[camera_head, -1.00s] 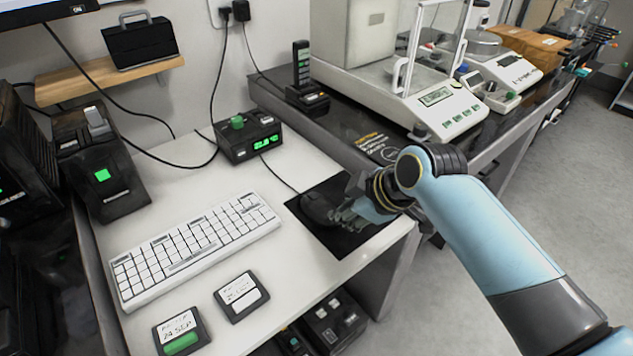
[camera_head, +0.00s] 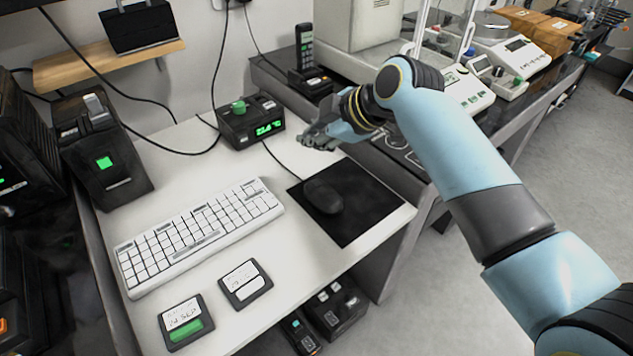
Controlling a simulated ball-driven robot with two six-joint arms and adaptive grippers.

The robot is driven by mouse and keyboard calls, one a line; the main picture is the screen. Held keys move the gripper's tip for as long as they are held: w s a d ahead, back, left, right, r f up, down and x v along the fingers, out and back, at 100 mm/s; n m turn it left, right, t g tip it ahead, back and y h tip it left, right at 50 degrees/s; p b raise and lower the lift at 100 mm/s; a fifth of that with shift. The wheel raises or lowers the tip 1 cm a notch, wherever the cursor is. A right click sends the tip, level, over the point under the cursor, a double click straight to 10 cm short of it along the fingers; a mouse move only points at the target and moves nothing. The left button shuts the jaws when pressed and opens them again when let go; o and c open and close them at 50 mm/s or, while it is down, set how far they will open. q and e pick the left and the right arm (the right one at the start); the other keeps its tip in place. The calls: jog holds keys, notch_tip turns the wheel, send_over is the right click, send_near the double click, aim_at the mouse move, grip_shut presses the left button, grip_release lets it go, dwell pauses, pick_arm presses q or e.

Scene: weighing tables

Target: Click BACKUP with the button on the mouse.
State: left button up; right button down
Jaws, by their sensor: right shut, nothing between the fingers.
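A black mouse (camera_head: 323,197) lies on a black mouse pad (camera_head: 369,218) on the white table, right of the keyboard. Its cable runs back towards the small black device. My right gripper (camera_head: 308,140) is shut and empty. It is above the table's back part, behind the mouse and apart from it. No BACKUP label can be read; only a corner of a screen may show at the top left edge. My left gripper is not in view.
A white keyboard (camera_head: 200,233) lies left of the pad. Two small label holders (camera_head: 245,283) lie in front. A black device with a green knob and lit digits (camera_head: 252,121) stands behind. Scales (camera_head: 468,92) stand on the dark bench at right.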

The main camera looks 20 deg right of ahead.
jog(key=b, duration=0.6)
send_over(314, 185)
notch_tip(314, 185, down, 7)
jog(key=shift+r, duration=0.15)
jog(key=shift+f+b, duration=0.65)
jog(key=shift+f, duration=0.25)
jog(key=shift+f, duration=0.15)
jog(key=shift+f, duration=0.3)
jog(key=shift+f, duration=0.35)
dwell(0.7)
jog(key=shift+r, duration=0.1)
jog(key=shift+r+p, duration=0.6)
jog(key=shift+r, duration=0.1)
